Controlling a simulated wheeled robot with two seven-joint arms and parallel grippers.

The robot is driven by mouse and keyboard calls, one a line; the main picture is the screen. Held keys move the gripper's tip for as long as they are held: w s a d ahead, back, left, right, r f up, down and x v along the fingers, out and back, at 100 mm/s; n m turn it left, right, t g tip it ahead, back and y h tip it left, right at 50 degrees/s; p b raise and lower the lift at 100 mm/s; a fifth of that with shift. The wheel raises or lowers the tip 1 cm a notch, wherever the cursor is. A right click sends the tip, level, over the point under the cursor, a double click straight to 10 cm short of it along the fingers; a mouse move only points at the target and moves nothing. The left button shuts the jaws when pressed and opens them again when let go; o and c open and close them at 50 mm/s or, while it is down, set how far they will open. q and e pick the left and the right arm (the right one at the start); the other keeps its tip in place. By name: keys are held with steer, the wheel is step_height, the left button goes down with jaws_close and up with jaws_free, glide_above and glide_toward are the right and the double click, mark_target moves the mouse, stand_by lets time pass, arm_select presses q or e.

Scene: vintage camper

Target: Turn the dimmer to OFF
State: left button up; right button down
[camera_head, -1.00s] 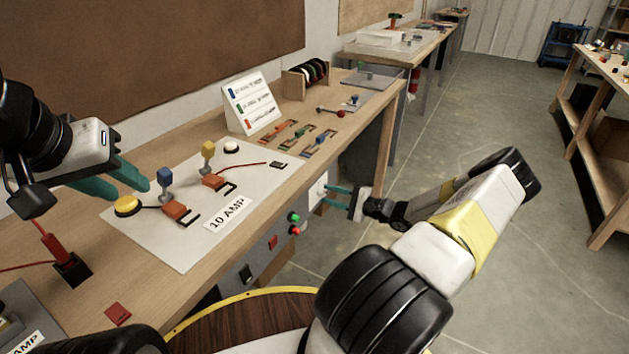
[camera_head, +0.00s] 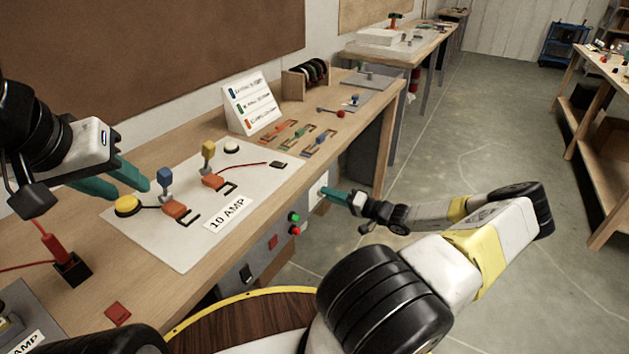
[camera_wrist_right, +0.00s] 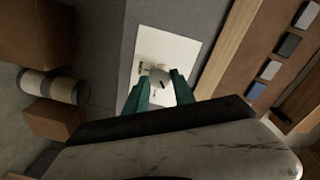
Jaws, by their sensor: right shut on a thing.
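The dimmer is a round pale knob (camera_wrist_right: 160,79) on a white plate (camera_wrist_right: 178,48) in the right wrist view. The plate (camera_head: 317,190) also shows on the bench's front panel in the head view. My right gripper (camera_wrist_right: 159,90) has its teal fingertips on both sides of the knob and is shut on it. In the head view this gripper (camera_head: 332,197) reaches the plate from the right, and its fingers hide the knob. Small dark marks show on the plate beside the knob, too small to read. My left gripper (camera_head: 132,183) is open and empty above the bench.
Green (camera_head: 294,216) and red (camera_head: 295,231) buttons and a black switch (camera_head: 247,273) sit on the front panel, left of the plate. The bench board (camera_head: 190,250) carries blue and yellow levers and a "10 AMP" label.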

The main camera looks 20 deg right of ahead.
steer(key=shift+f+n+t, duration=0.15)
steer(key=shift+n+t, duration=0.25)
steer(key=shift+n, duration=4.5)
steer(key=c, duration=1.1)
jaws_free()
steer(key=shift+o, duration=0.2)
steer(key=v, duration=0.7)
steer(key=shift+s+d, duration=0.2)
steer(key=shift+s, duration=0.15)
